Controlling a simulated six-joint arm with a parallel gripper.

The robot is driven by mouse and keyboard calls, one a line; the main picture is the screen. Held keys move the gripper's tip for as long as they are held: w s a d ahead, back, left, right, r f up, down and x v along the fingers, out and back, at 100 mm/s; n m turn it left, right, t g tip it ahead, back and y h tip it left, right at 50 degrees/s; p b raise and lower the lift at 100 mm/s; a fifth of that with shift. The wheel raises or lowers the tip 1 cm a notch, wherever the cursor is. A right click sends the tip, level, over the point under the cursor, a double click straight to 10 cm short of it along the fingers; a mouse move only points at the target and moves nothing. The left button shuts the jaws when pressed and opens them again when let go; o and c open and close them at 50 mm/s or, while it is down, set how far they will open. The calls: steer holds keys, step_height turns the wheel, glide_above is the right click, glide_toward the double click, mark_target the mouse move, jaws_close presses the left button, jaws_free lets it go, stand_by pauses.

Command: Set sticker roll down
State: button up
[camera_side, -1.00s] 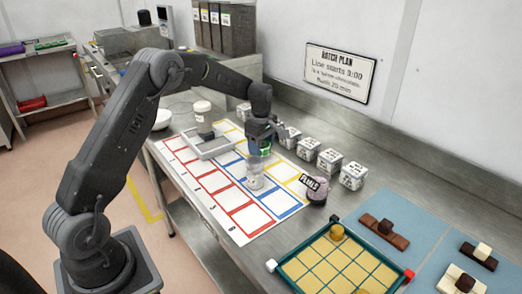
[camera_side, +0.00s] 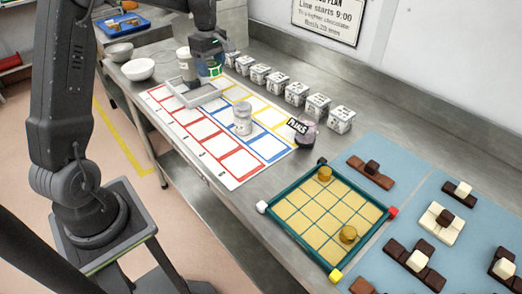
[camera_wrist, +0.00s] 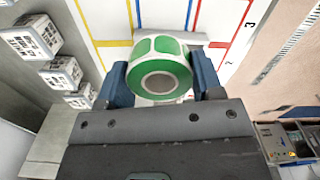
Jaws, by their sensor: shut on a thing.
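The sticker roll (camera_wrist: 162,62), white with green stickers and a hollow core, sits between the two blue-grey fingers of my gripper (camera_wrist: 160,78) in the wrist view. My gripper is shut on it. In the side view my gripper (camera_side: 211,62) is at the back of the printed mat (camera_side: 212,143), beside the grey frame tray (camera_side: 207,98). A bit of the roll's green (camera_side: 215,71) shows below the fingers. I cannot tell whether the roll touches the surface.
A clear jar (camera_side: 243,118) stands on the mat. A white-lidded tub (camera_side: 184,64) is just left of my gripper. Labelled white boxes (camera_side: 296,93) line the wall side. A purple-grey item (camera_side: 304,134) stands by the mat's right edge. Several mat cells are empty.

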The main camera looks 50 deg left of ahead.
steer(key=s+d+m, duration=0.1)
steer(key=s+d, duration=0.1)
steer(key=d, duration=1)
steer(key=m, duration=0.1)
glide_above(271, 180)
step_height(271, 180, down, 7)
steer(key=shift+a, duration=0.15)
steer(key=shift+d+f, duration=0.15)
steer(key=shift+d, duration=0.05)
steer(key=shift+f, duration=2)
